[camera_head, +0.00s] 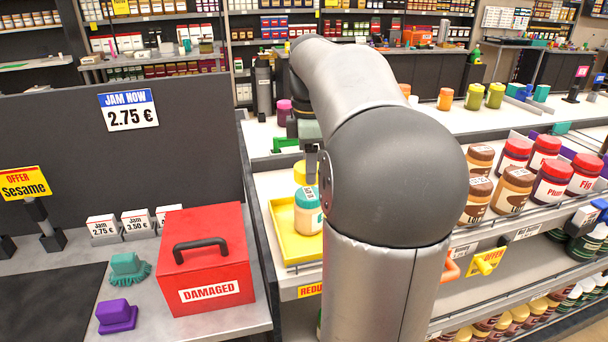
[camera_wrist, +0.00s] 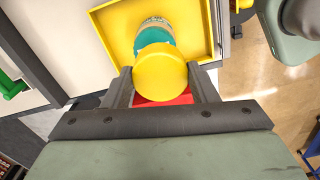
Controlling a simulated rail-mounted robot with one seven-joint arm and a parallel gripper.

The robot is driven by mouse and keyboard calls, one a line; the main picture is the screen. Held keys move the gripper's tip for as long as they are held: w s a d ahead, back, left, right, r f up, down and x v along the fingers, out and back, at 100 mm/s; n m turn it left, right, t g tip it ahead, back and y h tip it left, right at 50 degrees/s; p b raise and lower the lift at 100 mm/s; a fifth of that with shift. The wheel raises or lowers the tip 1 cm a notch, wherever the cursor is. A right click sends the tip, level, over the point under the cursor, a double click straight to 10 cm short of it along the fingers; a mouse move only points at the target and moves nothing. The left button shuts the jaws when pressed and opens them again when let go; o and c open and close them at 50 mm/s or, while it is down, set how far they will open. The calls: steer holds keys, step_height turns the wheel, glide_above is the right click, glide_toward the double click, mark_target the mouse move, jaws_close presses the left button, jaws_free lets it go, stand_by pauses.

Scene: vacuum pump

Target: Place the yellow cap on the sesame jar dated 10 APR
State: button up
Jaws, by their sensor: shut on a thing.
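The yellow cap (camera_wrist: 160,72) is held between the two fingers of my gripper (camera_wrist: 160,82), its flat round face toward the wrist camera. In the head view the cap (camera_head: 300,172) shows partly behind my arm, and my gripper (camera_head: 309,158) is mostly hidden there. A jar with a teal band (camera_head: 308,212) stands in the yellow tray (camera_head: 284,240), close to the cap. In the wrist view the jar (camera_wrist: 155,36) is partly covered by the cap. I cannot read its date, nor tell whether cap and jar touch.
Jars of plum, fig and others (camera_head: 512,195) crowd the right shelf. A sesame offer sign (camera_head: 24,184) is far left.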

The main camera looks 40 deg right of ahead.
steer(key=shift+w+d+f, duration=0.15)
steer(key=shift+w+f, duration=0.05)
steer(key=shift+f, duration=0.1)
steer(key=shift+w+d+f, duration=0.1)
steer(key=shift+f, duration=1.6)
steer(key=shift+f, duration=0.1)
steer(key=o, duration=0.9)
steer(key=shift+o, duration=0.2)
